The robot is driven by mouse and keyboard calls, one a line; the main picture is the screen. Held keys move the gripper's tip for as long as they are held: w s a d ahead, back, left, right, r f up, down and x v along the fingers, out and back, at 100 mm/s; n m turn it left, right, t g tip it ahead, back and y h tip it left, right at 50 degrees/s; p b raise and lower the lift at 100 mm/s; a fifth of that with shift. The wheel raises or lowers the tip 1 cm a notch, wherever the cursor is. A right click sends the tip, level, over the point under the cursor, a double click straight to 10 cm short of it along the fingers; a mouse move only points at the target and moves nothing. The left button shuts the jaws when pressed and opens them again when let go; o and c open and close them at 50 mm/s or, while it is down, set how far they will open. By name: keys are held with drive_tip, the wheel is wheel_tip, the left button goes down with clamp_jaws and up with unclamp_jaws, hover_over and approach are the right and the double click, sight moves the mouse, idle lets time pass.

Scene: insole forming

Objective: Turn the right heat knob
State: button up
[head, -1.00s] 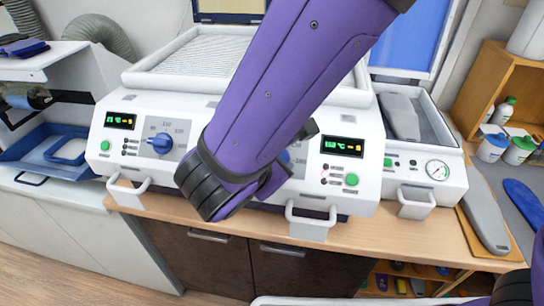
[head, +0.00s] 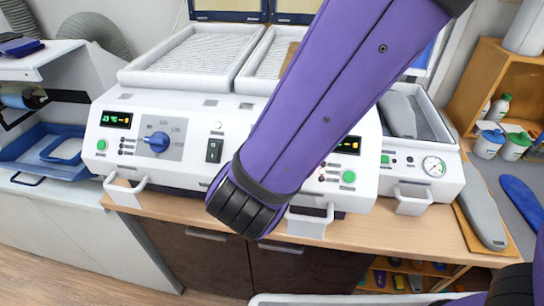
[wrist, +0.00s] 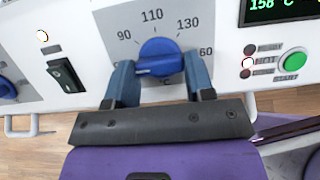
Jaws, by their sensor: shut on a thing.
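The right heat knob (wrist: 158,58) is a blue round knob with a raised bar on a grey dial marked 90, 110, 130 and 60 in the wrist view. My gripper (wrist: 158,66) has one blue finger on each side of the knob and is shut on it. The bar lies nearly level between the fingertips. In the head view my purple arm hides this knob and the gripper. The left heat knob (head: 157,142) is also blue and stands free on the left of the white machine's front panel (head: 196,183).
A black rocker switch (wrist: 65,75) sits left of the held knob. A display (wrist: 280,8) reading 158 °C and a green button (wrist: 293,63) are on its right. White handles (head: 310,220) stick out below the panel. A pressure gauge (head: 433,166) is further right.

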idle(0.5)
drive_tip(key=o, duration=0.9)
drive_tip(key=v, duration=1.1)
drive_tip(key=shift+f, duration=0.1)
